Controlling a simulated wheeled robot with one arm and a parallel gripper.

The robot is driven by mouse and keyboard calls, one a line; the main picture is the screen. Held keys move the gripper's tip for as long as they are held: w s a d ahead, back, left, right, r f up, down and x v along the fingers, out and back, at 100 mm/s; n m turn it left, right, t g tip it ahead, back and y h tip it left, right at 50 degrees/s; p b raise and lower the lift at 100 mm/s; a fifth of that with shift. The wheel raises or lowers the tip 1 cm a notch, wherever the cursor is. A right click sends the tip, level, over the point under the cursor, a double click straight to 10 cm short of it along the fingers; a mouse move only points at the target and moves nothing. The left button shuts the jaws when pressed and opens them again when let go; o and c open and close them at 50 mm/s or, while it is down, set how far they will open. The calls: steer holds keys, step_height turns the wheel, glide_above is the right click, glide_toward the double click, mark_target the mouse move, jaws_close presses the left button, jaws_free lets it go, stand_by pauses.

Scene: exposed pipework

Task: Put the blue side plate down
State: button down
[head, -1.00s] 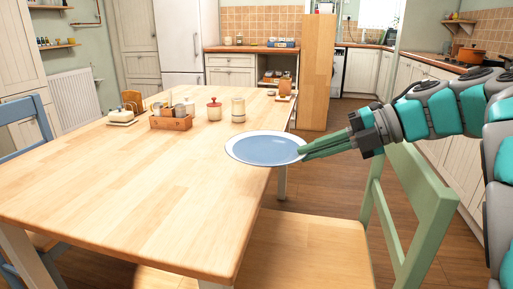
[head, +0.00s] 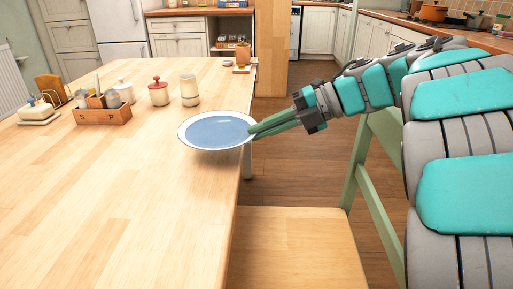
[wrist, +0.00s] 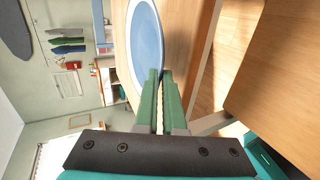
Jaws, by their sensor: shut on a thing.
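The blue side plate (head: 215,130) has a white rim and is held level by its right edge in the head view. My gripper (head: 251,132) is shut on that edge, with its green fingers coming from the right. The plate is over the right edge of the wooden table (head: 120,190). A shadow lies by its lower rim, and I cannot tell whether it touches the tabletop. In the wrist view the plate (wrist: 147,42) is beyond the fingertips (wrist: 164,72), seen edge-tilted.
A wooden caddy (head: 103,116), a cream canister (head: 190,90), a red-lidded jar (head: 159,92) and a butter dish (head: 38,112) stand on the table behind and left. A green chair (head: 300,235) is at the right. The near tabletop is clear.

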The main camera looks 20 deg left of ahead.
steer(key=shift+f, duration=2.35)
steer(key=shift+f, duration=0.1)
steer(key=c, duration=1)
jaws_free()
